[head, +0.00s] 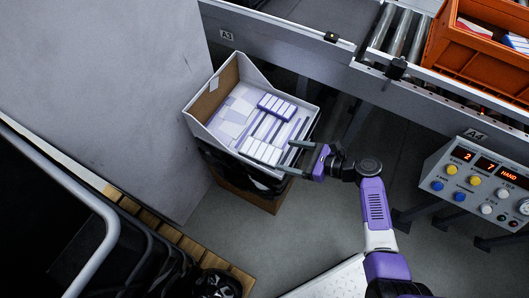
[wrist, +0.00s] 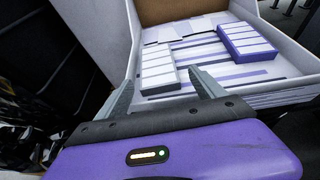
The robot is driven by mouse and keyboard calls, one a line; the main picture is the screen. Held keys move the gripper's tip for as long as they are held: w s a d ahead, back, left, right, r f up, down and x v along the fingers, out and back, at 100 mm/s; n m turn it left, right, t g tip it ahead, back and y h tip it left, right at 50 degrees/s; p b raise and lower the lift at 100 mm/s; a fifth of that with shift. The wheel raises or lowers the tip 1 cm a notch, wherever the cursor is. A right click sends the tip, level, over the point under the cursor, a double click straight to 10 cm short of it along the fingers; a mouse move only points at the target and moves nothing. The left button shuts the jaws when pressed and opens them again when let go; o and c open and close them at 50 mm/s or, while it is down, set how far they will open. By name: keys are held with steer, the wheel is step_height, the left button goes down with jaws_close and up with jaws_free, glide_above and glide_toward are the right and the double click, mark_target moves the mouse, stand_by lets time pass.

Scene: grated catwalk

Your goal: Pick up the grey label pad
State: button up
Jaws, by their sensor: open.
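The grey label pad (wrist: 157,72) lies in the near left part of an open white box (wrist: 290,85), its white label faces up. In the head view the pad (head: 263,152) is near the box's front right side. My gripper (head: 290,157) is open and empty at that side of the box, its fingers reaching over the rim. In the wrist view the gripper's (wrist: 161,77) two fingertips are apart, with the pad showing between and just beyond them. I cannot tell whether either finger touches it.
A purple label pad (head: 277,107) lies farther back in the box, right of the grey pad in the wrist view. Flat printed sheets cover the box floor. A conveyor (head: 330,55), an orange crate (head: 480,62) and a control box (head: 478,180) stand right. A grey wall (head: 110,90) is left.

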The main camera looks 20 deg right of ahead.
mark_target(266, 153)
steer(key=shift+w+a+f, duration=0.15)
steer(key=shift+a+f, duration=0.05)
steer(key=shift+a, duration=0.15)
steer(key=shift+s+f+b+x, duration=0.1)
steer(key=shift+b+x, duration=0.35)
steer(key=shift+x, duration=1.3)
steer(key=shift+s+f+b+x, duration=0.1)
steer(key=shift+b+x, duration=0.3)
steer(key=shift+x, duration=1.35)
steer(key=shift+a, duration=0.1)
steer(key=c, duration=1.3)
steer(key=shift+r, duration=0.1)
